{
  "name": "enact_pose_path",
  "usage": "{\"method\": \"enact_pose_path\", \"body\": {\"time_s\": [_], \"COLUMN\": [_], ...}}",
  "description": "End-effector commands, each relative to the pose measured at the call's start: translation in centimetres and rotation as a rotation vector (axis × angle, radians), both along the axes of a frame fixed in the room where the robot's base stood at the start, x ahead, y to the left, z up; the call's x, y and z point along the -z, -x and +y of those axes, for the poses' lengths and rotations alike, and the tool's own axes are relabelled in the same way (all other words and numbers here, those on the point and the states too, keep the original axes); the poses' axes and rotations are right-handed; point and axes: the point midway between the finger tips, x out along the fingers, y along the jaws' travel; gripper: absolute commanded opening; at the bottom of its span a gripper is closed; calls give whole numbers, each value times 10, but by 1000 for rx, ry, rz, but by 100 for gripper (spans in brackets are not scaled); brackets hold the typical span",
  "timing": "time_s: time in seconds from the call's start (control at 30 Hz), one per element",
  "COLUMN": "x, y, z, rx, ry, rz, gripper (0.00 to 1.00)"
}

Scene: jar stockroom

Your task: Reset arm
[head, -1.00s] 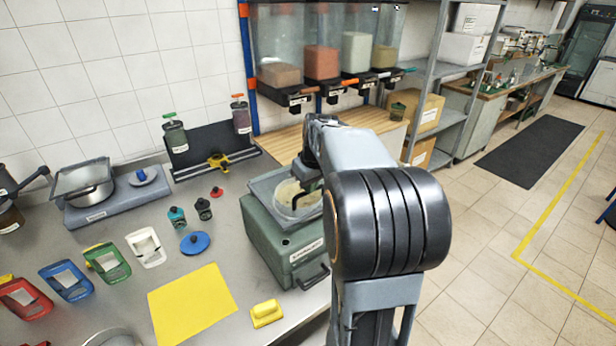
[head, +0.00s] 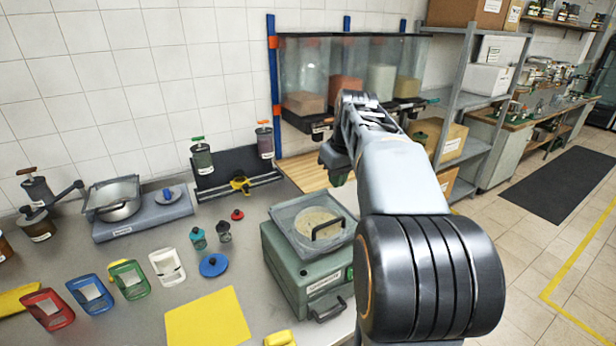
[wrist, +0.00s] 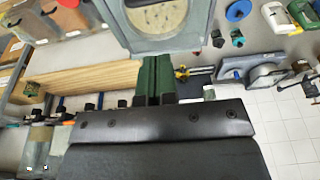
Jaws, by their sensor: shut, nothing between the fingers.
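My arm reaches forward in the head view, and my gripper (head: 340,178) is partly hidden by its own wrist. It hangs above the back of the counter, to the right of and behind the top of a green box-shaped appliance (head: 297,285). In the wrist view my gripper's green fingers (wrist: 156,66) are together, with nothing between them. The appliance's clear square lid (head: 290,212) has a dark handle and round cream contents show beneath it. That lid also shows at the top of the wrist view (wrist: 150,44), apart from the fingers.
A steel counter (head: 120,270) holds a blue disc (head: 213,265), a yellow sheet (head: 207,318), several coloured frames, small jars and a scale with a pan (head: 117,205). Bulk dispensers (head: 345,75) stand behind my arm. A grey shelf (head: 470,100) is at right, with open floor beyond.

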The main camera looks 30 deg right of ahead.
Motion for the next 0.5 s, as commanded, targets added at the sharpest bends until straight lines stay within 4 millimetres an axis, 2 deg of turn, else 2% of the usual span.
{"method": "enact_pose_path", "body": {"time_s": [0.17,0.27,0.37,0.47,0.5], "x": [-4,-3,28,55,65], "y": [1,-2,2,18,26], "z": [0,-2,-3,21,35], "rx": [3,61,183,258,273], "ry": [-1,-1,-12,-11,-9], "rz": [0,-20,-11,-18,-25], "gripper": [0,0,0,0,0]}}
